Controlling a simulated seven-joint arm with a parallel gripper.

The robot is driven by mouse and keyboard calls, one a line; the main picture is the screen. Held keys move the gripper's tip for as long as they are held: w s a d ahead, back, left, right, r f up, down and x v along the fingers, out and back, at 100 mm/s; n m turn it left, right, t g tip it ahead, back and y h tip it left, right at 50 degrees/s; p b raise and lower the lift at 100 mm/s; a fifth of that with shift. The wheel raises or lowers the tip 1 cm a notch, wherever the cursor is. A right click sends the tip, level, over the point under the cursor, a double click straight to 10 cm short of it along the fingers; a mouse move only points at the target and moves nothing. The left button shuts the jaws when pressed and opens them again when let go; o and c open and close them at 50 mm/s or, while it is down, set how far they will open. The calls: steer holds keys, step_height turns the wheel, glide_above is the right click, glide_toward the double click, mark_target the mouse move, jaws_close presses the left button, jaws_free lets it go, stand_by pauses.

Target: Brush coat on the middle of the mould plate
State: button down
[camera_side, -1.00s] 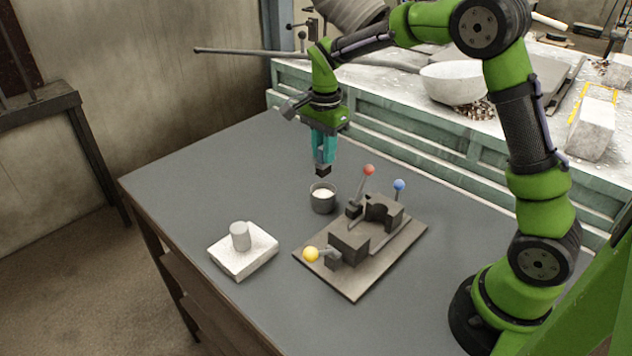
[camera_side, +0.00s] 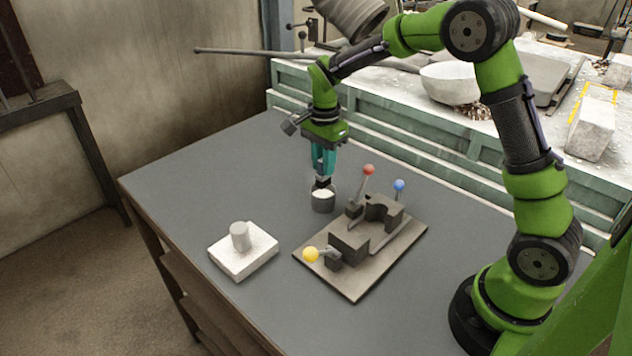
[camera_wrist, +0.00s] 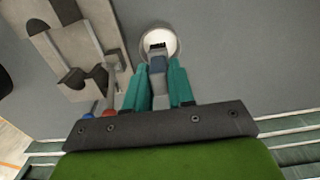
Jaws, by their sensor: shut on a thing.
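My gripper (camera_side: 323,168) is shut on a brush whose dark tip (camera_wrist: 158,46) is at the mouth of a small dark pot. The pot (camera_side: 323,206) holds white coat and stands on the table; it also shows in the wrist view (camera_wrist: 176,38). I cannot tell how deep the bristles are. The mould plate (camera_side: 353,283) lies to the right of the pot, with dark blocks and levers with red (camera_side: 369,169), blue (camera_side: 399,185) and yellow (camera_side: 311,254) knobs. Part of the plate shows at the left of the wrist view (camera_wrist: 95,40).
A white block (camera_side: 243,258) with a grey cylinder (camera_side: 240,236) on it sits left of the mould plate. The grey table (camera_side: 205,185) is clear at the back left. A green bench with a white bowl (camera_side: 450,84) stands behind.

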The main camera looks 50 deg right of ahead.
steer(key=shift+f, duration=0.1)
stand_by(0.4)
steer(key=shift+f, duration=1.05)
steer(key=shift+f, duration=0.65)
stand_by(0.5)
steer(key=shift+r, duration=0.1)
stand_by(0.4)
steer(key=shift+r, duration=3.7)
